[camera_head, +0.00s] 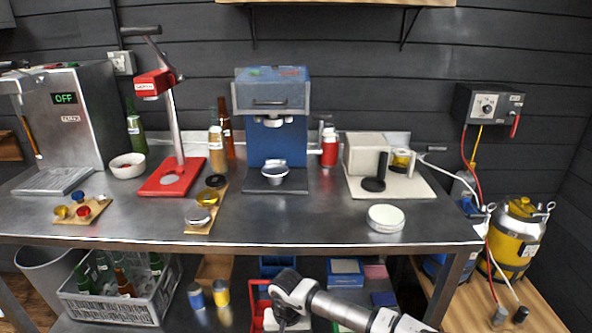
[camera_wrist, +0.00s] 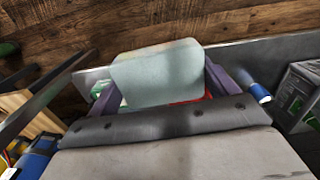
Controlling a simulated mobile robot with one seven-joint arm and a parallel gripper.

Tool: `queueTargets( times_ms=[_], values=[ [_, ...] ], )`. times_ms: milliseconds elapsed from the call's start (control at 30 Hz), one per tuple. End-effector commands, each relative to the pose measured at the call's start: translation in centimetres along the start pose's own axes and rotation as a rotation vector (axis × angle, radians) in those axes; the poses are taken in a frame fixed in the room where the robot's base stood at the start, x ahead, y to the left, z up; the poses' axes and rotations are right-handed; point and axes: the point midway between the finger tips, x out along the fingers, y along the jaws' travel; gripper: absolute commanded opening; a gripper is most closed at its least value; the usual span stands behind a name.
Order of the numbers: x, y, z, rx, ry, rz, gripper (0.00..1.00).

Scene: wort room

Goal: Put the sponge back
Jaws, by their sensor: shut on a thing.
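My gripper (camera_wrist: 160,88) is shut on a pale grey-green sponge (camera_wrist: 158,70), which sits between its two fingers in the wrist view. A little red shows just behind the sponge's edge, and something green and white shows beside it. In the head view my gripper (camera_head: 285,312) is low in front of the table, at the lower shelf, beside a red holder (camera_head: 256,291). The arm hides part of this holder. I cannot tell whether the sponge touches the holder.
The lower shelf holds a grey bottle crate (camera_head: 112,310), a blue can (camera_head: 196,296), a yellow can (camera_head: 220,293), a cardboard box (camera_head: 214,269) and blue boxes (camera_head: 345,272). The steel tabletop edge (camera_head: 300,247) lies above the arm.

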Motion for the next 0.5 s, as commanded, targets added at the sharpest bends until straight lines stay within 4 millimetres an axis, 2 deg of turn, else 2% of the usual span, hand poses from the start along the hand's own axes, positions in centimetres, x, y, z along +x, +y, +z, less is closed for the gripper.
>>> queueTargets(
  times_ms=[33,100,200,300,367,500],
  values=[
    [2.8,0.4,0.5,0.017,-0.007,-0.003,0.64],
    [6.0,1.0,1.1,0.03,-0.006,-0.003,0.64],
    [9.6,1.5,2.0,0.034,-0.004,-0.003,0.64],
    [12.0,1.8,2.7,0.033,-0.001,-0.002,0.64],
    [12.8,1.9,3.0,0.031,-0.001,-0.001,0.64],
    [12.7,2.3,2.5,0.023,0.002,0.005,0.64]
  ],
)
